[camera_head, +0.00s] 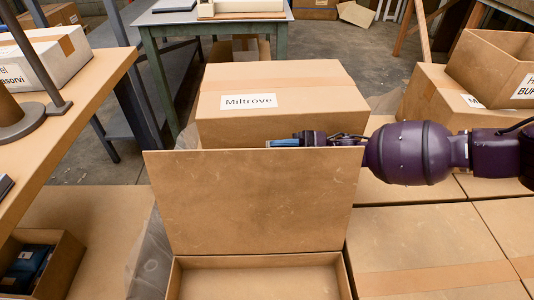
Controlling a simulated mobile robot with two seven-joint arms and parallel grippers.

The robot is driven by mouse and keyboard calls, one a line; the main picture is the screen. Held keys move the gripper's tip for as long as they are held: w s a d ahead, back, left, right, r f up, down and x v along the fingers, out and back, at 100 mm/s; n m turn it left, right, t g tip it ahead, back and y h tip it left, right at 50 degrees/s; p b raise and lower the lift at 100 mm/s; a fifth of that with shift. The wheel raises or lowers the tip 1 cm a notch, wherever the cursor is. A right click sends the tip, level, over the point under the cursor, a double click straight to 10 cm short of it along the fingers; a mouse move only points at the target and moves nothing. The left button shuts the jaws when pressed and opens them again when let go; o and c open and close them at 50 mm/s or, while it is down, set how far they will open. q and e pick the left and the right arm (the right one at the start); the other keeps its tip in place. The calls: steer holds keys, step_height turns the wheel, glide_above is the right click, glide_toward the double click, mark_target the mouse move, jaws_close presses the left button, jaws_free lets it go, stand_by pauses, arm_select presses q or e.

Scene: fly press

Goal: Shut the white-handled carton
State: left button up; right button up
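An open cardboard carton (262,262) sits at the bottom middle, its near part cut off by the picture's edge. Its lid (250,205) stands up at the back, its inner face towards me. No white handle shows on the parts I can see. My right gripper (284,143) comes in from the right and lies level just behind the lid's top edge. A blue finger pad shows; the lid hides its lower part, so I cannot tell its opening or whether it touches the lid. My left gripper is not in view.
A closed carton labelled Miltrove (275,90) stands right behind the lid. Flat closed cartons (425,245) lie to the right, with an open box (495,65) further back. A wooden bench (75,110) is at the left, a small box of blue items (62,268) below it.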

mark_target(267, 155)
steer(key=shift+x, duration=1.5)
jaws_close()
